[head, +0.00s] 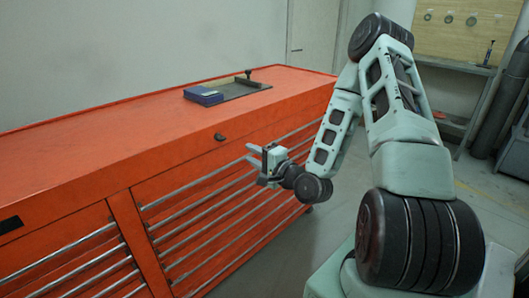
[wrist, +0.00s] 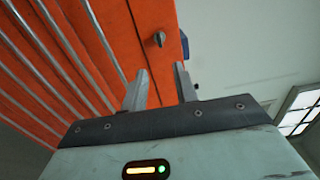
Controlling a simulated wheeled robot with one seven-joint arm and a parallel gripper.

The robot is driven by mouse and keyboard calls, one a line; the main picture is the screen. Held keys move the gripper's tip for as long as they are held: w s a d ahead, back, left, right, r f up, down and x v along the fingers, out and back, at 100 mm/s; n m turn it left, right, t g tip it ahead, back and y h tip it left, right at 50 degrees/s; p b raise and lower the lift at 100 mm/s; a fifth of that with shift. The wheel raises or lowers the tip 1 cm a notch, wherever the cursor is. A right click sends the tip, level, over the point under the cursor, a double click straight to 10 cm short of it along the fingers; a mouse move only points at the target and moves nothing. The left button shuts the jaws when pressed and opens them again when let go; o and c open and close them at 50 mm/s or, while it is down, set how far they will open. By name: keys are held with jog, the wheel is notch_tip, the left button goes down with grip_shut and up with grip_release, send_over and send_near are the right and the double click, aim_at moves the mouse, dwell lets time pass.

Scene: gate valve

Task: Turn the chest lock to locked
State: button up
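The chest lock (head: 219,137) is a small dark knob on the upper front face of the orange tool chest (head: 170,148), above the drawers. In the wrist view the lock (wrist: 159,39) is a small grey knob on the orange face, ahead of my fingers and roughly centred between them. Which way it is turned is too small to tell. My gripper (head: 255,157) is in front of the chest, to the right of the lock and a little lower in the head view. In the wrist view its two fingers (wrist: 161,80) are apart with nothing between them. It does not touch the lock.
Several long metal drawer handles (head: 205,192) run along the chest front below the lock. A blue box (head: 203,96) and a dark flat plate (head: 235,88) lie on the chest top. The floor right of the chest is open. A workbench (head: 455,68) stands behind.

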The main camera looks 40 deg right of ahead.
jog(key=s+p, duration=0.4)
jog(key=shift+s, duration=0.3)
dwell(0.5)
